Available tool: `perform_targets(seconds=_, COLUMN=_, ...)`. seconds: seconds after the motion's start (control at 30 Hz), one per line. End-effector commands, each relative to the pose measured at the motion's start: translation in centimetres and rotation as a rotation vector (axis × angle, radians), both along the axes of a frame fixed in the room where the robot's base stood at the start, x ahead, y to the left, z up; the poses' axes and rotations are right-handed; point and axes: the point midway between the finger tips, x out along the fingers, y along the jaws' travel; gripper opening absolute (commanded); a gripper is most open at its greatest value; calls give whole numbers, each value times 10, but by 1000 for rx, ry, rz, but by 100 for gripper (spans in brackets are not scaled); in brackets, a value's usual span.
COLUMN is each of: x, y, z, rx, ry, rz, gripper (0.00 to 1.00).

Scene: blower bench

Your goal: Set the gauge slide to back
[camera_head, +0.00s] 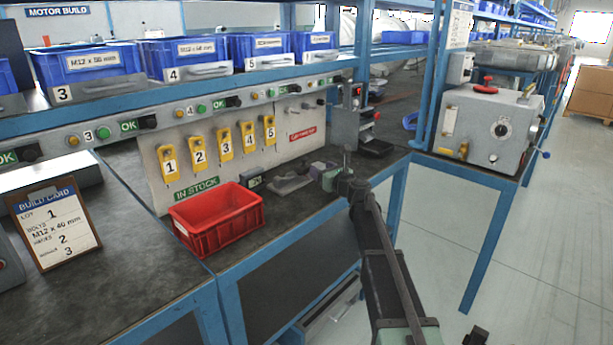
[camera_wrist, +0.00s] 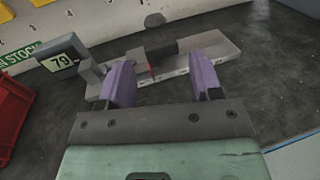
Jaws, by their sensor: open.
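The gauge lies on the dark bench top. In the wrist view its grey rail (camera_wrist: 222,50) runs across the top, with a dark slide block (camera_wrist: 162,50) on it and a thin red pointer (camera_wrist: 152,72) beside the block. A small display (camera_wrist: 63,57) reading 79 stands at its left end. In the head view the gauge (camera_head: 290,184) sits right of the red bin, partly behind my gripper. My gripper (camera_wrist: 163,80) is open, its two purple fingers apart and empty near the rail. It also shows in the head view (camera_head: 319,170). I cannot tell whether the fingers touch the rail.
A red bin (camera_head: 217,217) stands left of the gauge. Behind is a panel with several yellow numbered tags (camera_head: 222,143) and an IN STOCK label. A grey upright device (camera_head: 350,122) and a black tray (camera_head: 376,149) stand at the right. The front bench edge is close.

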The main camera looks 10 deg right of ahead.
Motion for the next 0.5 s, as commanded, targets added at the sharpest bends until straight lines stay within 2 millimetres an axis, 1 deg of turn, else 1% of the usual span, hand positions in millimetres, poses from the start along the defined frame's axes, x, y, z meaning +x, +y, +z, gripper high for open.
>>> perform_targets(seconds=0.13, x=2, y=1, z=4, rx=4, ry=1, rz=0, gripper=59)
perform_targets(seconds=0.27, x=15, y=7, z=4, rx=2, ry=0, rz=2, gripper=59)
perform_targets(seconds=0.37, x=34, y=16, z=4, rx=1, ry=0, rz=3, gripper=59)
perform_targets(seconds=0.5, x=65, y=30, z=4, rx=0, ry=0, rz=3, gripper=59)
